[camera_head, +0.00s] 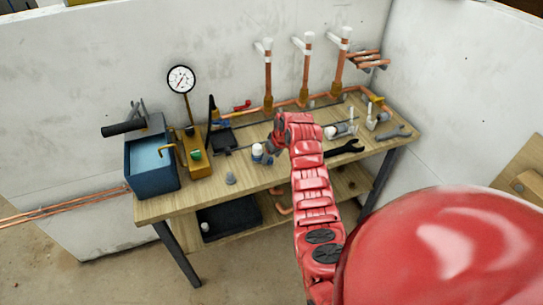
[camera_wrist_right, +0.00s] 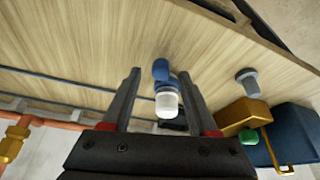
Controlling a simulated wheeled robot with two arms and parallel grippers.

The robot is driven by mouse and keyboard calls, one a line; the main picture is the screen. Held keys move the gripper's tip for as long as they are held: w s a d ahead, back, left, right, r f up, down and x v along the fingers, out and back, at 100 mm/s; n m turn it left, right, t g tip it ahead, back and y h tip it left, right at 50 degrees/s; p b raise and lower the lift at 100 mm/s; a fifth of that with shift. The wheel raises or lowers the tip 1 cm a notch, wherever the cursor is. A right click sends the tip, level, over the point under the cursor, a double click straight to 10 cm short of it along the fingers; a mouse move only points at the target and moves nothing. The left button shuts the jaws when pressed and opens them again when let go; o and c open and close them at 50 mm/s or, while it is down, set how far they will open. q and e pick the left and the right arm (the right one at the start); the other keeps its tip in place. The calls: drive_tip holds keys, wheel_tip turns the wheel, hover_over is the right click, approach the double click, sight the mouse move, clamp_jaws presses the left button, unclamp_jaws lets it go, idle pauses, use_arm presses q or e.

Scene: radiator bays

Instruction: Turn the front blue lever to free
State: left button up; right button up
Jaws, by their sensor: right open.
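I cannot make out a clear blue lever in either view. My right gripper (camera_head: 273,148) reaches over the workbench. In the right wrist view its fingers (camera_wrist_right: 160,75) are apart, pointing at the bench top. A small white-and-blue item (camera_wrist_right: 166,98) shows between the fingers, with no visible grip on it; in the head view it stands on the bench (camera_head: 257,151), just left of the gripper. Whether it is a lever or a bottle I cannot tell. My left gripper is not in view.
A blue box (camera_head: 150,168) and a yellow block with a gauge (camera_head: 181,79) stand at the bench's left. Copper risers (camera_head: 268,75) line the back wall, with a red handle (camera_head: 242,105) and a yellow handle (camera_head: 375,99).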

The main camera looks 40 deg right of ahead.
drive_tip(key=shift+w+f, duration=0.15)
drive_tip(key=shift+f, duration=0.25)
clamp_jaws()
idle(1.3)
